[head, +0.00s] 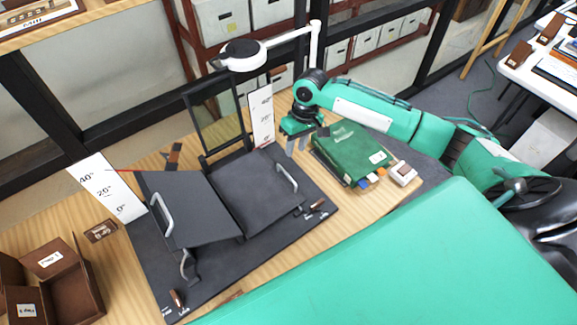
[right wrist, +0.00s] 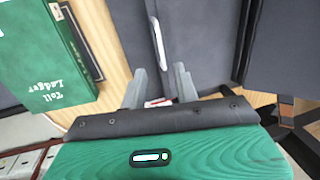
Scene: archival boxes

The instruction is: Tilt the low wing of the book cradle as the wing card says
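The dark grey book cradle stands on a black base (head: 210,284) on the wooden table. Its left wing (head: 190,205) is tilted with the outer edge raised; a red pointer reaches the left scale board (head: 106,188) near 40. Its right wing (head: 255,190) lies lower, with a pale handle (head: 287,177) on its outer side. The handle also shows in the right wrist view (right wrist: 157,42). My right gripper (head: 297,145) is open and empty, pointing down beyond the handle, apart from it. The right scale board (head: 262,116) stands behind. I cannot identify the wing card. My left gripper is not in view.
A green ledger (head: 350,150) lies right of the cradle, close to my right gripper. A white box (head: 403,173) sits beside it. A lamp (head: 243,54) overhangs the back. An upright framed panel (head: 218,120) stands behind the cradle. Brown boxes (head: 75,290) are at left.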

